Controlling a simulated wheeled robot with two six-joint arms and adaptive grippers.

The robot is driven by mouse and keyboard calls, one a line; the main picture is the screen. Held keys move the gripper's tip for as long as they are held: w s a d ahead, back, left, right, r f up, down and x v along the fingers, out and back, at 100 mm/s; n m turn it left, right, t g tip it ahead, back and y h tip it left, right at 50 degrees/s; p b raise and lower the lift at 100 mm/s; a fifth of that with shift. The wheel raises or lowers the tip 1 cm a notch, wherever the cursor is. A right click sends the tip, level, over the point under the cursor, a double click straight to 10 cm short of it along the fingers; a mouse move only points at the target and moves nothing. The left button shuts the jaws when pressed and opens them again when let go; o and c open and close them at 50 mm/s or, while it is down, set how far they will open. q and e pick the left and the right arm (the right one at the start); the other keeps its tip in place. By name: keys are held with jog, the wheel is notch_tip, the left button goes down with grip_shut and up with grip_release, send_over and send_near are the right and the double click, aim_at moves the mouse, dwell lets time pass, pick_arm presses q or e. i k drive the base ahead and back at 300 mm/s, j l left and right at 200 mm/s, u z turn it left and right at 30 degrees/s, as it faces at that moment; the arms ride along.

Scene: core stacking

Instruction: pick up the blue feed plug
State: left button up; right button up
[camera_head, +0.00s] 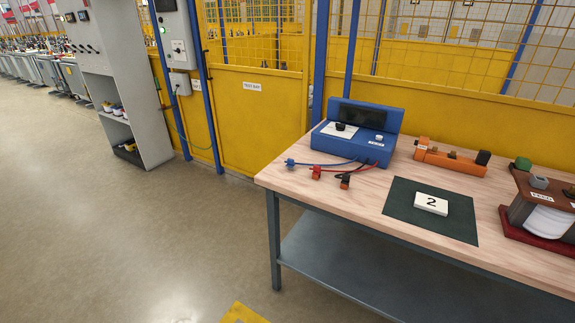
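The blue feed plug (290,162) lies near the far left edge of the wooden workbench (320,188). A blue lead runs from it to the blue instrument box (352,141). A red plug (315,173) and a dark plug with an orange part (345,182) lie to its right on their own leads. Neither of my grippers shows in the head view.
A dark green mat (400,209) with a white block marked 2 (431,204) lies mid-bench. Behind it sits an orange device (450,158); a brown unit on a red base (540,210) stands right. Yellow fencing (260,115) stands behind. Open floor (150,235) lies left.

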aim_at(290, 162)
jog(key=i+j+z, duration=0.2)
jog(key=i+j, duration=0.15)
jog(key=j, duration=0.3)
jog(key=i+j, duration=0.2)
jog(key=i+j+z, duration=0.15)
jog(key=j, duration=0.3)
jog(key=i+j+z, duration=0.1)
jog(key=j, duration=0.25)
jog(key=i, duration=0.05)
